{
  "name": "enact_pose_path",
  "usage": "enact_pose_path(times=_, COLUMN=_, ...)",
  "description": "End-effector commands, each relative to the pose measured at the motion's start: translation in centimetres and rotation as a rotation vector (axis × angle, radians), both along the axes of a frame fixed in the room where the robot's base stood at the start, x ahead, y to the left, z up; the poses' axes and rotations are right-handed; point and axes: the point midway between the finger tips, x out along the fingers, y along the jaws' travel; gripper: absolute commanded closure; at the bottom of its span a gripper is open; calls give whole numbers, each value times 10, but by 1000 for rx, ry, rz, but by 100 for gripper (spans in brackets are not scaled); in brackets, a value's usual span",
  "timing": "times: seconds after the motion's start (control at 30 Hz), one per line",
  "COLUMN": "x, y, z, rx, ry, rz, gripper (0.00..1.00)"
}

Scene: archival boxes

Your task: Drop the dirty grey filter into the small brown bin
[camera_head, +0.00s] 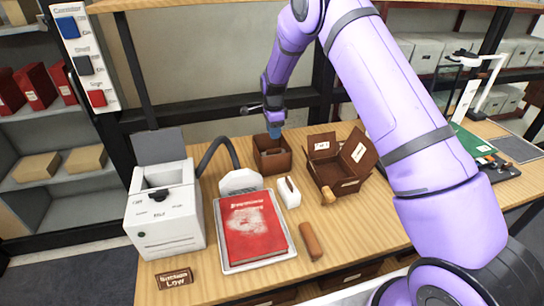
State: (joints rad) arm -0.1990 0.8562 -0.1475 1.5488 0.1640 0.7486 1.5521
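The small brown bin (272,164) stands open at the back of the wooden table, left of the larger brown box. My gripper (275,133) points down just above the bin's far part, with its bluish fingertips near the rim. At this size I cannot tell whether the fingers are open or shut, or whether they hold anything. Something dull grey-brown shows inside the bin, but I cannot tell whether it is the dirty grey filter or the bin's inner wall. I cannot make out the filter for certain anywhere else.
A white machine (165,232) with an open top and a hose stands at left. A red book (254,228) lies on a white tray in front. An open brown box (340,176) stands to the right of the bin. A brown roller-like piece (310,241) lies nearby.

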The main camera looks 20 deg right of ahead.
Motion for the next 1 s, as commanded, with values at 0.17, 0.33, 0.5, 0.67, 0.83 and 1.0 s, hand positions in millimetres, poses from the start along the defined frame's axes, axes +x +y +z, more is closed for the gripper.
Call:
enact_pose_path(times=0.17, x=0, y=0, z=8, rx=0, ry=-1, rz=0, gripper=65)
enact_pose_path(times=0.33, x=0, y=0, z=35, rx=1, ry=-3, rz=0, gripper=65)
enact_pose_path(times=0.5, x=1, y=0, z=68, rx=0, ry=-4, rz=0, gripper=65)
enact_pose_path(times=0.67, x=0, y=1, z=92, rx=1, ry=-1, rz=1, gripper=65)
enact_pose_path(times=0.83, x=0, y=0, z=105, rx=0, ry=0, rz=0, gripper=65)
enact_pose_path(times=1.0, x=0, y=0, z=108, rx=0, ry=0, rz=0, gripper=65)
